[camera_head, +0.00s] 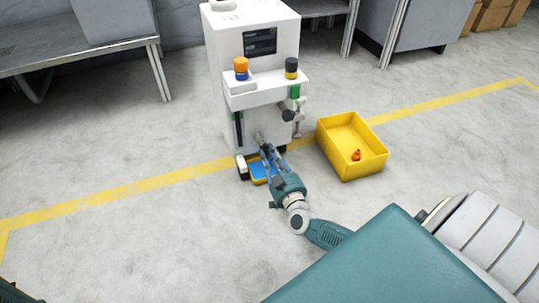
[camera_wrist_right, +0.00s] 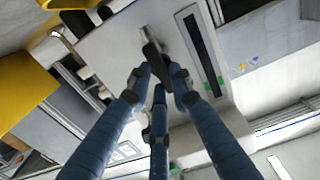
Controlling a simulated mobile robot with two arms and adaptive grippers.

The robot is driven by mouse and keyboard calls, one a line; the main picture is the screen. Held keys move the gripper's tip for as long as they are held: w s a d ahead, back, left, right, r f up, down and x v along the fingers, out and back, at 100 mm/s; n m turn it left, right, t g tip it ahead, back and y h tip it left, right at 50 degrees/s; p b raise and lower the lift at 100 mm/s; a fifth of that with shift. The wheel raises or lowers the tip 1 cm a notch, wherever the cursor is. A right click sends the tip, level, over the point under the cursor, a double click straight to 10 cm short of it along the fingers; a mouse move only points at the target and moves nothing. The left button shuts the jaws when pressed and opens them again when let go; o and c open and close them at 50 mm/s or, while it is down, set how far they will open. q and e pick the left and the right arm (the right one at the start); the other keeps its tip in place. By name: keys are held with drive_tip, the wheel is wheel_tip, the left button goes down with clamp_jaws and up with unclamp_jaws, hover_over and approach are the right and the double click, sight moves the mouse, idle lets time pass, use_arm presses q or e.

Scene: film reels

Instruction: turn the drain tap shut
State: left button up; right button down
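The drain tap is a dark grey lever (camera_wrist_right: 153,48) low on the front of a white machine (camera_head: 229,112); it also shows in the head view (camera_head: 259,137). My right gripper (camera_head: 270,153) is at the lever, low before the machine. In the right wrist view, its blue fingers (camera_wrist_right: 159,76) converge around the lever's near end, with some gap between the tips. Whether they touch or grip it is unclear. A blue and yellow tray (camera_head: 258,171) lies on the floor beneath, partly hidden by the gripper.
A yellow bin (camera_head: 343,160) with a small orange item (camera_head: 356,155) stands right of the machine. An orange-topped knob (camera_head: 241,65) and a black-topped one (camera_head: 291,65) sit on the machine's ledge. A metal table (camera_head: 60,52) stands back left. The left floor is clear.

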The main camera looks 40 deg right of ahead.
idle(0.3)
drive_tip(key=shift+s+f+m+b, duration=0.1)
drive_tip(key=shift+f+m+b, duration=0.15)
drive_tip(key=shift+m, duration=2.7)
drive_tip(key=shift+w+f+m+b, duration=0.1)
drive_tip(key=shift+f+m, duration=0.1)
drive_tip(key=shift+m, duration=2.8)
drive_tip(key=shift+s+f+m+b, duration=0.1)
drive_tip(key=shift+f+m+b, duration=0.15)
drive_tip(key=shift+m, duration=2.7)
drive_tip(key=c, duration=1.5)
unclamp_jaws()
drive_tip(key=shift+d, duration=0.1)
drive_tip(key=shift+c, duration=0.2)
drive_tip(key=v, duration=1.2)
